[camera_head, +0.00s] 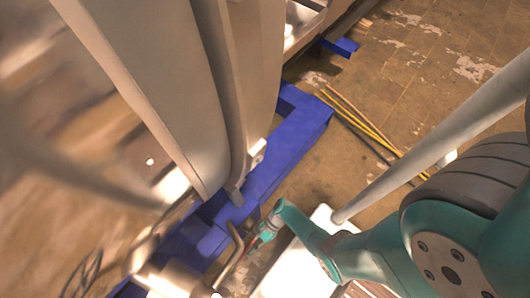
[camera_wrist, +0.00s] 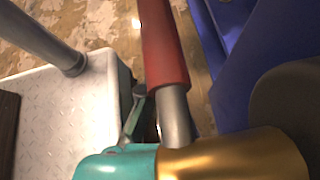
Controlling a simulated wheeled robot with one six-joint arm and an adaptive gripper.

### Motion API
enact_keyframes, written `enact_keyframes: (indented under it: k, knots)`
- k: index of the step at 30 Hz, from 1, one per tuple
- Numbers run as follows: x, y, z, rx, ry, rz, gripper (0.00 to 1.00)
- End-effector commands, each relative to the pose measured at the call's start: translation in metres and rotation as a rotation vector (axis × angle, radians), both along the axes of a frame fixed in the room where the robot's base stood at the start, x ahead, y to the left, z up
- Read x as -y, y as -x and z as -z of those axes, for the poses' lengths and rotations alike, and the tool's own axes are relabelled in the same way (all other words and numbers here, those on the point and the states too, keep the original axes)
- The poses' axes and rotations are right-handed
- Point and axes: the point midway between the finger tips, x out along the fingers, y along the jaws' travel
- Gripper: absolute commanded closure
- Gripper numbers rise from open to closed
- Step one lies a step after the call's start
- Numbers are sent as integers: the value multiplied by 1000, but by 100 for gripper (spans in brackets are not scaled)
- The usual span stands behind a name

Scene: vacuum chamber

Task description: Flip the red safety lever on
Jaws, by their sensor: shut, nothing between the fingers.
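The red safety lever (camera_wrist: 163,48) shows in the wrist view as a long red grip on a bare metal rod. It runs from the top middle down towards a gold and teal round part at the bottom, where the rod's lower end is hidden. In the head view my teal arm reaches in from the right, and my gripper (camera_head: 260,238) is small at its far end, beside the blue frame. It is shut and empty. A little red shows there, too small to tell apart clearly. I cannot tell whether the gripper touches the lever.
A blue frame (camera_head: 290,135) runs along the foot of the large metal chamber (camera_head: 165,85). A bent metal pipe (camera_head: 232,245) stands close to my gripper. Yellow rods (camera_head: 362,122) lie on the worn floor, which is otherwise open at the upper right.

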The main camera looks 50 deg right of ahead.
Motion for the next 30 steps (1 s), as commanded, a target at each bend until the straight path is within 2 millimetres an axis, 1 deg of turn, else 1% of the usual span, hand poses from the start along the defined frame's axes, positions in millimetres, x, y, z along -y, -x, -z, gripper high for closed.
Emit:
enact_keyframes:
  k: [10, 21, 30]
  knots:
    - [26, 1, 6, -2, 0, 5, 100]
    - [73, 2, 17, -3, -1, 5, 100]
    - [89, 4, 22, -3, 0, 1, 100]
